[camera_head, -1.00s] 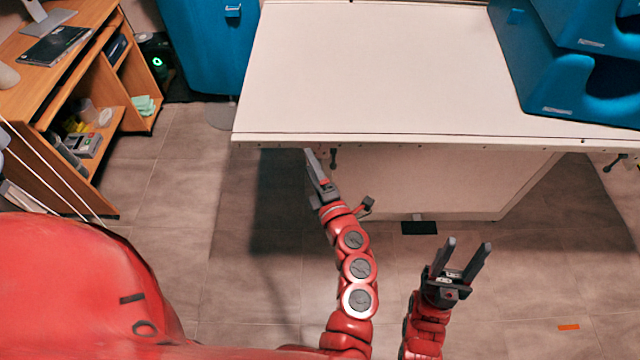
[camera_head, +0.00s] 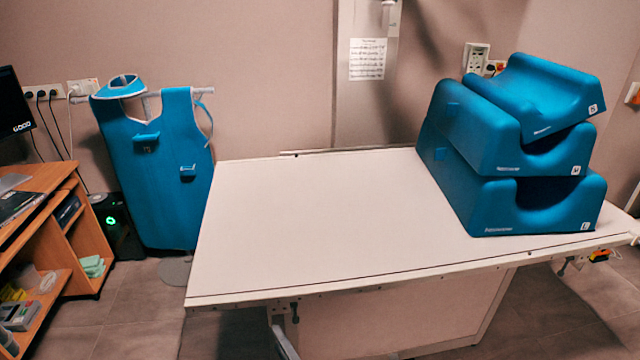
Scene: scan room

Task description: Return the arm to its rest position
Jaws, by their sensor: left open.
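Only the tip of my left gripper (camera_head: 284,341) shows, as a grey finger at the bottom edge of the head view. It is below the front edge of the white table (camera_head: 310,220), on the near side, and holds nothing that I can see. The rest of my left arm is out of the picture. My right gripper and right arm are not in view.
Blue cushions (camera_head: 530,205) are stacked on the table's right end; the rest of its top is bare. A blue apron (camera_head: 165,170) hangs behind left. A wooden desk (camera_head: 52,180) with shelves stands at the left edge. Tiled floor (camera_head: 135,305) shows between desk and table.

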